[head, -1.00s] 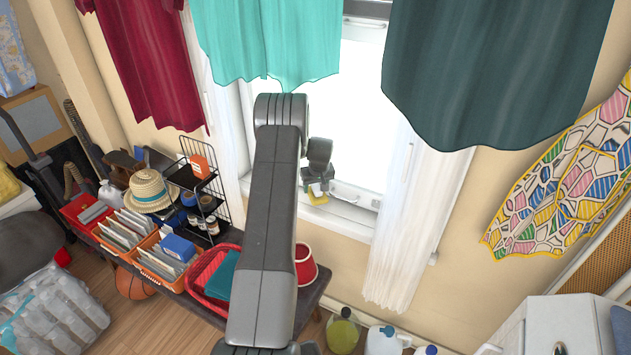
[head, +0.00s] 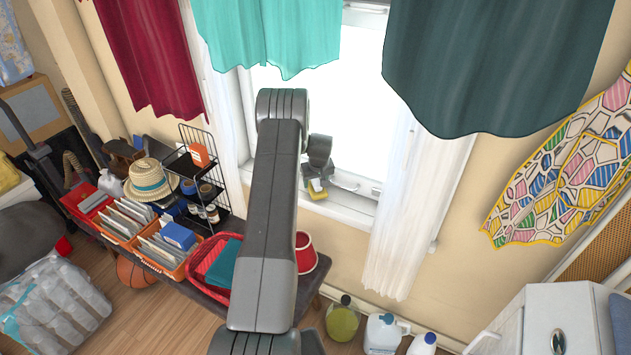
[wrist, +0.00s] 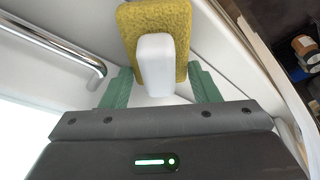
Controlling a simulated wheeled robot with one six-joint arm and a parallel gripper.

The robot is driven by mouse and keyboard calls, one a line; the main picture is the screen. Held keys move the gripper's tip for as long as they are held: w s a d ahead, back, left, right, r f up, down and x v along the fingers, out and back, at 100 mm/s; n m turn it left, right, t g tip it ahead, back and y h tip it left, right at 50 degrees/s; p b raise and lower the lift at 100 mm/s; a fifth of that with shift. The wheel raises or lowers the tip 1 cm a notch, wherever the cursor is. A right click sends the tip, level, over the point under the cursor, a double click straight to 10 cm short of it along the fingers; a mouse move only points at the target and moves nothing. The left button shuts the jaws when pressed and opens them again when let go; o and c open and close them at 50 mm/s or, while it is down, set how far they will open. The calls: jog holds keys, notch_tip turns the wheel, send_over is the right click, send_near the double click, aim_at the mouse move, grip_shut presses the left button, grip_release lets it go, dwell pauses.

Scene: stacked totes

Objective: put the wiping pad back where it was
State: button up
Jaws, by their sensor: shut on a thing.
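The wiping pad (wrist: 178,27) is a yellow sponge with a white handle (wrist: 155,62). In the wrist view the handle sits between the green fingers of my gripper (wrist: 160,88), which is shut on it. In the head view the pad (head: 317,190) shows as a small yellow patch below my gripper (head: 316,184), at the window sill. I cannot tell whether the pad touches the sill.
The window sill (head: 345,211) runs below the bright window. A metal handle bar (wrist: 60,42) is left of the pad in the wrist view. A white curtain (head: 395,235) hangs to the right. A bench with a wire rack (head: 205,165), a straw hat (head: 150,180) and baskets stands left.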

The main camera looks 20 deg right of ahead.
jog(key=shift+f+b, duration=0.5)
jog(key=o, duration=1.4)
jog(key=shift+c, duration=0.2)
jog(key=shift+r, duration=0.2)
jog(key=shift+s+r, duration=0.1)
jog(key=shift+r, duration=0.25)
jog(key=b+v, duration=0.2)
jog(key=v, duration=1)
jog(key=shift+r, duration=0.35)
